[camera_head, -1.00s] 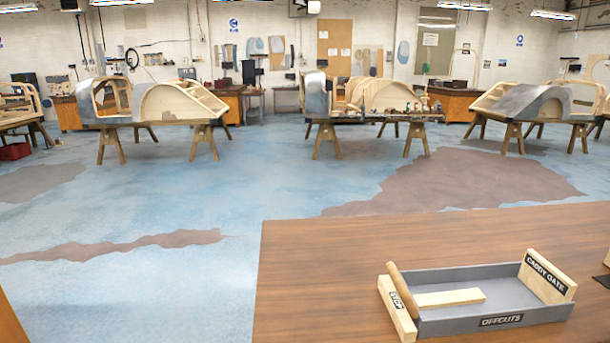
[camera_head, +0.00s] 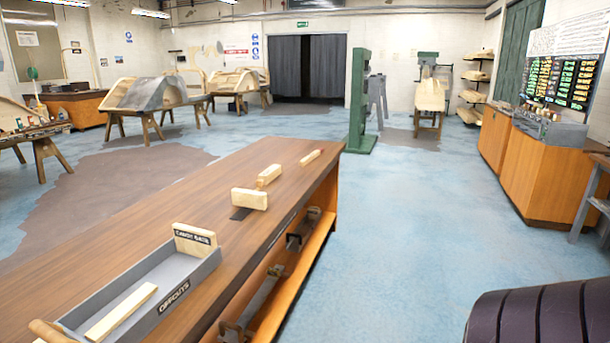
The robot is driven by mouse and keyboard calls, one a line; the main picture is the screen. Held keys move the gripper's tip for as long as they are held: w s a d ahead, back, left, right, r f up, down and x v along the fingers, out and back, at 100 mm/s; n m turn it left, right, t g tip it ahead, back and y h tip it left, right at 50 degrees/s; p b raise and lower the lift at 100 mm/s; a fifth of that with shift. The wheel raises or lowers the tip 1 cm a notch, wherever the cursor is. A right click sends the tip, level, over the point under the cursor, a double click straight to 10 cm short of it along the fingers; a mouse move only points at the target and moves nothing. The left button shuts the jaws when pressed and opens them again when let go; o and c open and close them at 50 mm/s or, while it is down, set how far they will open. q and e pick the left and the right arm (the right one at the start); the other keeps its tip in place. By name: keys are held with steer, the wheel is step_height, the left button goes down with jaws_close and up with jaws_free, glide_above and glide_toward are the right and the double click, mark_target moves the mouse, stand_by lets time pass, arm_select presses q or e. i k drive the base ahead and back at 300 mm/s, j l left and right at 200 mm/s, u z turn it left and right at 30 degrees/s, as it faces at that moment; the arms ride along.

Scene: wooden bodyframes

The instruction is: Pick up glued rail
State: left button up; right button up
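Several pale wooden pieces are on the brown workbench (camera_head: 152,213). A thick block (camera_head: 249,199) lies near the middle, by a flat dark patch. A smaller piece (camera_head: 269,175) is just behind it, and a thin strip with a reddish end (camera_head: 312,157) lies near the far end. Another pale strip (camera_head: 121,313) lies in the grey offcuts tray (camera_head: 178,298). I cannot tell which piece, if any, is the glued rail. Neither of my grippers is in view.
A wooden block labelled "caddy gate" (camera_head: 195,240) stands at the tray's far end. Clamp-like metal tools (camera_head: 254,302) sit on the bench's lower shelf (camera_head: 301,263). A green column (camera_head: 361,103) stands beyond the bench.

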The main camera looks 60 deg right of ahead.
mark_target(269, 173)
steer(key=z, duration=1.9)
steer(key=i+l+z, duration=0.1)
steer(key=i+z, duration=0.25)
steer(key=i+l+z, duration=0.1)
steer(key=z, duration=0.25)
steer(key=i, duration=3.95)
steer(key=i+u, duration=0.25)
steer(key=u, duration=0.2)
steer(key=i+l+u, duration=0.15)
steer(key=u, duration=0.3)
steer(key=i+l, duration=0.05)
steer(key=i, duration=0.05)
